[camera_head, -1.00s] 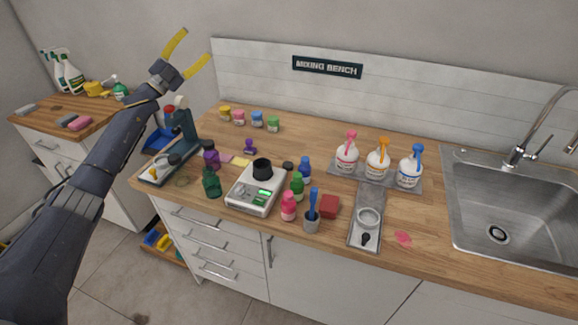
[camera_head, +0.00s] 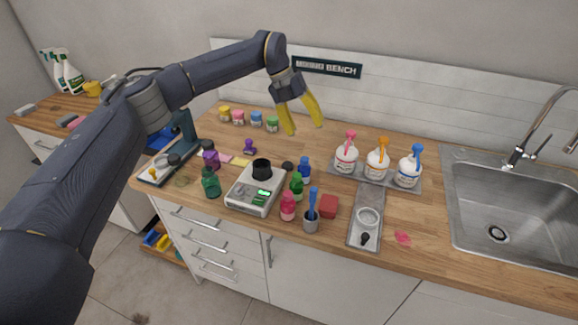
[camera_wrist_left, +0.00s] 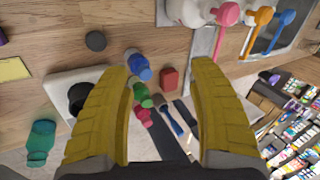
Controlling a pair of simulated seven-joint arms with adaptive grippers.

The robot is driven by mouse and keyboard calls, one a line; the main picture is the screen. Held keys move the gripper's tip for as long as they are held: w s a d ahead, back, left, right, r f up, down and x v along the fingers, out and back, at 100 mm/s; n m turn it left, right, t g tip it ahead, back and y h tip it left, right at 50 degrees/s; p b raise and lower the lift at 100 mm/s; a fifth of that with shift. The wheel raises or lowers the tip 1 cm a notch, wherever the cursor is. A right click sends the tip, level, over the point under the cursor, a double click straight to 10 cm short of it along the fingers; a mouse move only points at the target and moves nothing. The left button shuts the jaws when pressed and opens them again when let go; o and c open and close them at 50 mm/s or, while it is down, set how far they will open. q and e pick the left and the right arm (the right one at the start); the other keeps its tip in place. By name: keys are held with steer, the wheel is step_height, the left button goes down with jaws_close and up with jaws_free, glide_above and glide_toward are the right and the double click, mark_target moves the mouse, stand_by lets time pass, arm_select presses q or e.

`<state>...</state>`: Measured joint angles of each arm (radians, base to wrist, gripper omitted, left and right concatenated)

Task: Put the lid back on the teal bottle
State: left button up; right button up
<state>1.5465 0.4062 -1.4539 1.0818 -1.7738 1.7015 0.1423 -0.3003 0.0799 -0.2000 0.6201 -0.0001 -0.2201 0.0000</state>
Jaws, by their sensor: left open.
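The teal bottle (camera_head: 211,184) stands upright near the front edge of the wooden counter, left of the scale; it also shows at the lower left of the left wrist view (camera_wrist_left: 40,137). My left gripper (camera_head: 305,129) is open and empty, pointing down above the back of the counter, apart from the disc and bottle. My right gripper is not in view.
A scale (camera_head: 244,203) with a black cup stands between bottle and disc. Blue (camera_head: 304,168), green (camera_head: 297,187) and pink (camera_head: 288,208) bottles crowd its right side. A tray (camera_head: 345,173) of white pump bottles stands right. The back middle is fairly clear.

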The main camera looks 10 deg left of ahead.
arm_select(q)
steer(key=shift+w+a+r+n+t+y, duration=0.1)
steer(key=shift+w+a+n+y, duration=0.05)
steer(key=shift+a+y, duration=0.7)
steer(key=shift+w+a+r+n+t+y, duration=0.1)
steer(key=shift+w+a+y, duration=0.05)
steer(key=shift+a+y, duration=0.75)
steer(key=shift+w+a+r+n+t+y, duration=0.1)
steer(key=shift+w+a+n+y, duration=0.05)
steer(key=shift+a+y, duration=0.7)
steer(key=shift+f, duration=0.15)
glide_above(288, 164)
step_height(288, 164, down, 12)
steer(key=shift+s, duration=0.1)
steer(key=shift+f, duration=0.1)
steer(key=shift+f, duration=2.5)
steer(key=c, duration=0.9)
